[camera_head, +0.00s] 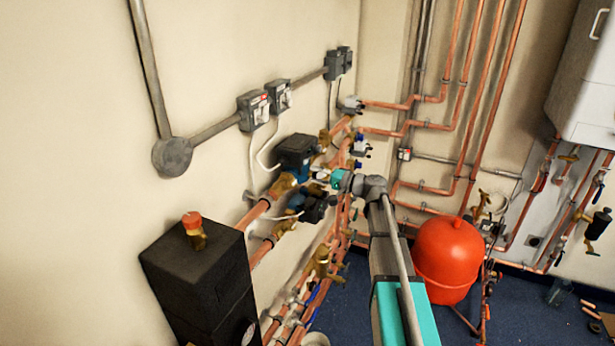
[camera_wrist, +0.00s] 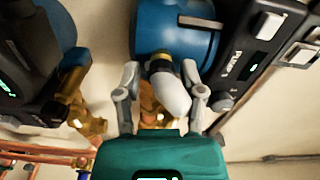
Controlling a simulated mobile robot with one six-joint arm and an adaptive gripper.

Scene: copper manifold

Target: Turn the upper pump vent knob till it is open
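The upper pump (camera_head: 297,150) has a black top and blue body on the copper pipework by the left wall. In the wrist view, a blue pump body (camera_wrist: 175,35) fills the top centre. A pale grey rounded knob (camera_wrist: 172,95) with a dark and brass-coloured collar stands out from it, apparently the vent knob. My gripper (camera_wrist: 162,72) has its two grey fingers spread on either side of the knob. A gap shows on the left; contact on the right is unclear. In the head view my gripper (camera_head: 326,176) is beside the pump, and the knob is too small to make out.
A lower pump (camera_head: 311,206) sits just below; a second pump (camera_wrist: 30,60) shows at left in the wrist view. Copper pipes (camera_head: 340,225) run close beneath. A red tank (camera_head: 446,255) stands to the right. A black box (camera_head: 198,270) stands front left.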

